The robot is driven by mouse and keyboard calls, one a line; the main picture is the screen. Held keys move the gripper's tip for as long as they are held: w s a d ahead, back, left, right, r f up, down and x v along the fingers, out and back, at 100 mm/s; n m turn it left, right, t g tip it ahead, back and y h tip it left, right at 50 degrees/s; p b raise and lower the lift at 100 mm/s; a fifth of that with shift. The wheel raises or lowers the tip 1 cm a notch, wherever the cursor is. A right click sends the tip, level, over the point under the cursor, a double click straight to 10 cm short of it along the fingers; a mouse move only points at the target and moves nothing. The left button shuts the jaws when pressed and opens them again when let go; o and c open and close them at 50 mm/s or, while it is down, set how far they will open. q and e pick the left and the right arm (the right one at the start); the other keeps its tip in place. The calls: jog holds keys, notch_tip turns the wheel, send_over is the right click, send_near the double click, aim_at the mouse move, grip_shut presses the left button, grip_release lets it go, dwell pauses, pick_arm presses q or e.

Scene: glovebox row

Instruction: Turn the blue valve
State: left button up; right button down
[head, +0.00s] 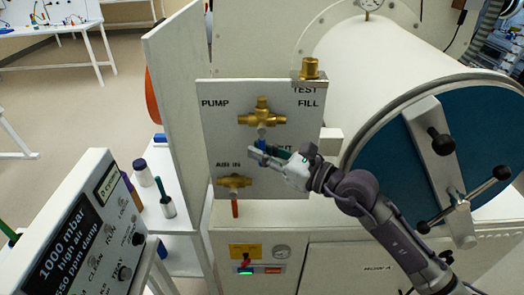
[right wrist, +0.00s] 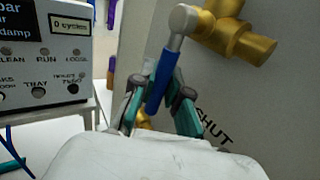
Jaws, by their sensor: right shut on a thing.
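The blue valve has a brass body (head: 262,118) on the white panel, between the PUMP and TEST FILL labels. Its blue lever (right wrist: 161,80) hangs downward, slightly tilted, from a grey stem in the right wrist view. My right gripper (head: 262,153) reaches in from the lower right and is shut on the blue lever, with a teal finger on either side. The fingers partly hide the lever's lower end and the SHUT lettering in the head view. My left gripper is not in view.
A second brass valve with a red handle (head: 235,208) sits below, by AIR IN. A brass fitting (head: 310,69) stands at the panel's top right. A control box (head: 85,235) is at lower left. The glovebox's round blue door (head: 400,150) is at right.

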jog(key=shift+a+f+b, duration=0.2)
jog(key=shift+b, duration=0.5)
jog(key=a+m+t+y+b, duration=0.1)
jog(key=b, duration=0.1)
jog(key=a+r+m+t+y+b, duration=0.1)
jog(key=m+t+b, duration=0.1)
jog(key=b, duration=0.1)
jog(key=m+t+y+b, duration=0.1)
jog(key=m+t+b, duration=0.1)
jog(key=b, duration=0.1)
jog(key=shift+a+r, duration=0.15)
jog(key=shift+a, duration=0.25)
jog(key=c, duration=1.2)
grip_release()
jog(key=shift+o, duration=0.2)
